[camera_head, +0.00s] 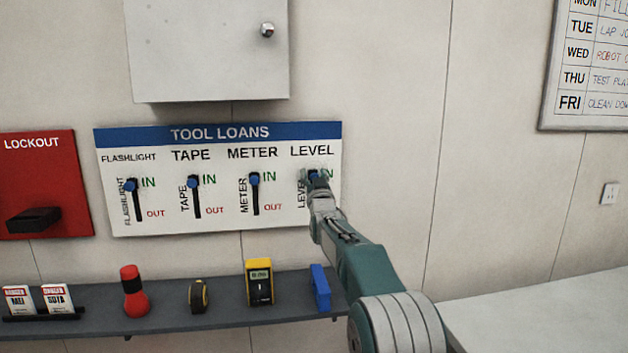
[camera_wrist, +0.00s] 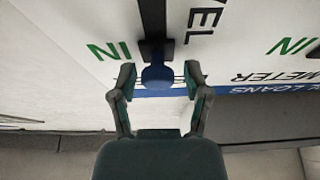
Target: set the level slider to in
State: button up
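The tool loans board (camera_head: 220,222) hangs on the wall with slots for flashlight, tape, meter and level. The level slider's blue knob (camera_head: 314,174) is at the upper end of its slot, beside the IN label, partly hidden by my gripper (camera_head: 318,188). In the wrist view, which is upside down, the knob (camera_wrist: 157,76) sits at the IN end of the dark slot. My gripper's two fingers (camera_wrist: 160,82) are spread on either side of the knob, with a gap on each side. The level's OUT label is hidden behind my arm in the head view.
The flashlight (camera_head: 130,186), tape (camera_head: 193,182) and meter (camera_head: 254,178) knobs are also at IN. A grey shelf (camera_head: 200,322) below holds a flashlight, tape, meter and blue level (camera_head: 320,287). A cabinet (camera_head: 208,55) hangs above; a red lockout board (camera_head: 38,170) is left.

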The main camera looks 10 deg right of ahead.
jog(key=shift+f, duration=0.15)
jog(key=v, duration=1.2)
dwell(0.5)
jog(key=s+f+g, duration=0.5)
jog(key=s, duration=1)
jog(key=s+f+g, duration=0.4)
jog(key=s+g, duration=0.2)
jog(key=s, duration=1)
jog(key=s+f+g, duration=0.5)
jog(key=s+g, duration=0.1)
jog(key=s, duration=0.9)
jog(key=shift+s+f, duration=0.2)
jog(key=shift+f, duration=0.1)
